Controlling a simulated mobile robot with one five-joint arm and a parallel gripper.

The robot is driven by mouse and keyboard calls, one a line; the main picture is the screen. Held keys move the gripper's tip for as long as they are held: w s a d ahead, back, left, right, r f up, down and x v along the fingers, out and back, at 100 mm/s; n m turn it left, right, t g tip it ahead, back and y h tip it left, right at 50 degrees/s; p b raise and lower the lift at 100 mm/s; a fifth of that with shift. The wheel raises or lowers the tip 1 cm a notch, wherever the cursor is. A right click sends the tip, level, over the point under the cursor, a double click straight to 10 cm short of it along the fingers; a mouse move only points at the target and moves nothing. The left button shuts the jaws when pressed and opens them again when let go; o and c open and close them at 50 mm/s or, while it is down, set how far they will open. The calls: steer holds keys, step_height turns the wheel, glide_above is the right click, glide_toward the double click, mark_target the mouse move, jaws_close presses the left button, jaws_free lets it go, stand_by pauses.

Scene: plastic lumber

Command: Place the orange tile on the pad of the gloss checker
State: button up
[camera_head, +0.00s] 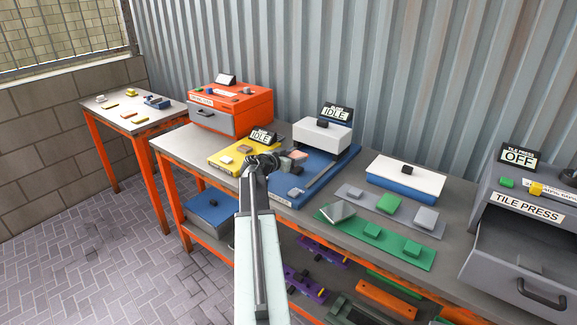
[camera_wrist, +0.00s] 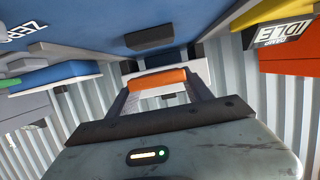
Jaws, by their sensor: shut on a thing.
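The orange tile (camera_wrist: 157,79) is between the two fingers of my gripper (camera_wrist: 159,84) in the wrist view, and the gripper is shut on it. In the head view my gripper (camera_head: 262,163) is over the bench, near the yellow device and the front of a blue device. There the tile is hidden or too small to make out. The blue device (camera_head: 318,166) has a white block on top and a display reading IDLE. It looks like the gloss checker, but no name is readable. I cannot tell which part is its pad. Blue surface (camera_wrist: 215,15) fills the top of the wrist view.
The yellow device (camera_head: 226,160), also with an IDLE display, stands to the left. An orange box (camera_head: 228,100) with a drawer is behind it. A grey tile press (camera_head: 528,235), display OFF, is at the right. Green and grey plates (camera_head: 400,250) with blocks lie between.

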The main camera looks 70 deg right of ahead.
step_height(320, 180, down, 4)
steer(key=b, duration=0.4)
steer(key=shift+s, duration=0.1)
steer(key=shift+a+r, duration=0.1)
steer(key=shift+r, duration=0.2)
steer(key=shift+w+p, duration=0.2)
steer(key=shift+p, duration=0.1)
steer(key=shift+f, duration=0.15)
steer(key=o, duration=1.4)
